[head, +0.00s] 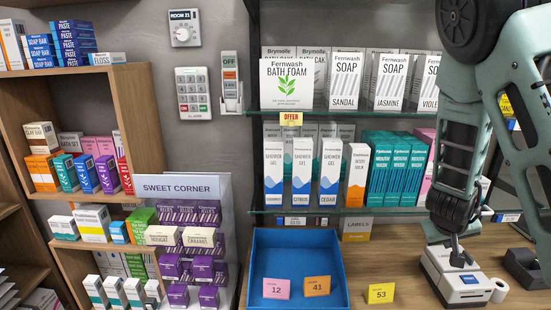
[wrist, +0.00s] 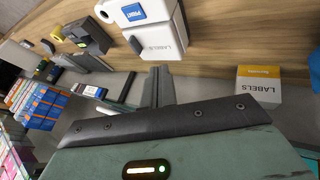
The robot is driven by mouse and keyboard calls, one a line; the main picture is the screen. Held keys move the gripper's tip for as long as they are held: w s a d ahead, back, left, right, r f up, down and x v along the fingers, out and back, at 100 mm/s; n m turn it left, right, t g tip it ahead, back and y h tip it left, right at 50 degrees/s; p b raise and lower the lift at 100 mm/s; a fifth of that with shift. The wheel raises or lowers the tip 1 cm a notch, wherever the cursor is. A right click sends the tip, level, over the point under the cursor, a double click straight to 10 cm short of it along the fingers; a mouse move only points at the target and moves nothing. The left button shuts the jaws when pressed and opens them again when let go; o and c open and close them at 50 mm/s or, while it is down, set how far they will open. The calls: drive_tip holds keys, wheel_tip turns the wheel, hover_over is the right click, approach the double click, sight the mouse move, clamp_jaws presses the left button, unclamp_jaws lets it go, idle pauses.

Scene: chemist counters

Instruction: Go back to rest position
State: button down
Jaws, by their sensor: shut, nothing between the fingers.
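My gripper (head: 457,256) is at the right of the head view, pointing down at the white label printer (head: 463,289). Its fingers are together with nothing between them. In the wrist view the shut fingers (wrist: 159,78) end just short of the printer (wrist: 160,38), which has a blue PRINT button (wrist: 133,12) and the word LABELS on its side. I cannot tell whether the fingertips touch the printer. My arm hides part of the shelves behind it.
A blue tray (head: 300,243) on the counter holds a pink card 12 (head: 276,288) and an orange card 41 (head: 317,286). A yellow card 53 (head: 381,293) stands beside it. A LABELS box (head: 357,228) stands behind. Glass shelves with boxes (head: 345,80) rise close to my arm.

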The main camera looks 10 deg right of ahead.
drive_tip(key=a+n+y+b, duration=0.2)
drive_tip(key=a+n+y, duration=0.35)
drive_tip(key=a, duration=1.95)
drive_tip(key=s+a+r+n+g+b, duration=0.1)
drive_tip(key=s+a+r+n, duration=0.1)
drive_tip(key=s+a, duration=0.5)
drive_tip(key=s+a+r+n+g+y+b, duration=0.1)
drive_tip(key=s+a+r+n+g, duration=0.1)
drive_tip(key=s+a+n, duration=0.2)
drive_tip(key=s+a, duration=0.3)
drive_tip(key=s, duration=0.5)
drive_tip(key=shift+s+r, duration=0.35)
